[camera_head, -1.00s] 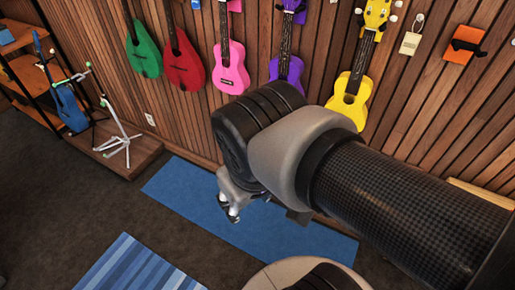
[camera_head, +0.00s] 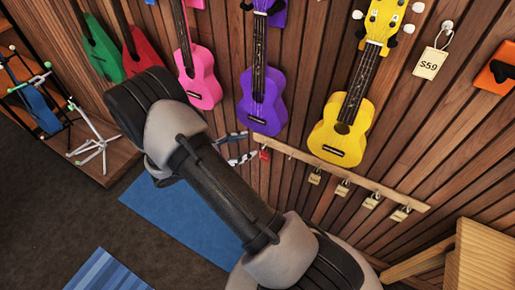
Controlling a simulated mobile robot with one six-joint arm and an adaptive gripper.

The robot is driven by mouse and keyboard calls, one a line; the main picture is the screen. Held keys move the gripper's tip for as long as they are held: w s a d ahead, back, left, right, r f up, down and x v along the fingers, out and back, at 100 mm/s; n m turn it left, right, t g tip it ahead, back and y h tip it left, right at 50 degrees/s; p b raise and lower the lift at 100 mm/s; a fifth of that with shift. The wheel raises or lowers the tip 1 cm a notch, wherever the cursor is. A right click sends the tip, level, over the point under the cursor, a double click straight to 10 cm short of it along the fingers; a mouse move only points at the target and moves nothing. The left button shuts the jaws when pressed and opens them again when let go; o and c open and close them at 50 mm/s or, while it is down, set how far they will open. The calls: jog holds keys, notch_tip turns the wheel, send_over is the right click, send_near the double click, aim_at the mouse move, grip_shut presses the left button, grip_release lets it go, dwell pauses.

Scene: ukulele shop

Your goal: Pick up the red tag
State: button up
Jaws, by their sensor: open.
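The small red tag (camera_head: 265,155) hangs at the left end of a wooden peg rail on the slatted wall, below the purple ukulele. My gripper (camera_head: 250,145) is just left of the red tag, with its two fingers apart and pointing right toward it. The fingers look empty. In this view the tag appears beside the fingertips; whether it is between them in depth I cannot tell. My arm link hides most of the gripper's body.
The wooden peg rail (camera_head: 335,172) carries several tan tags to the right. Purple (camera_head: 262,100) and yellow (camera_head: 343,130) ukuleles hang just above it. A wooden piece of furniture (camera_head: 485,260) stands at the lower right. A blue mat (camera_head: 180,220) lies on the floor.

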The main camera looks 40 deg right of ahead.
notch_tip(320, 180, down, 9)
jog(key=w+n+t+h, duration=0.1)
jog(key=n+t+h, duration=0.1)
jog(key=n+t, duration=0.15)
jog(key=n+t+b, duration=0.3)
jog(key=n+t, duration=0.2)
jog(key=n, duration=0.2)
send_near(267, 143)
jog(key=d+f, duration=0.1)
jog(key=shift+m, duration=0.25)
jog(key=shift+w+b+x, duration=0.1)
jog(key=shift+b+x, duration=0.3)
jog(key=shift+x, duration=1)
jog(key=shift+w+b+x, duration=0.15)
jog(key=shift+b+x, duration=0.2)
jog(key=shift+x, duration=1.1)
jog(key=shift+a, duration=0.1)
jog(key=shift+c, duration=0.2)
jog(key=c, duration=0.8)
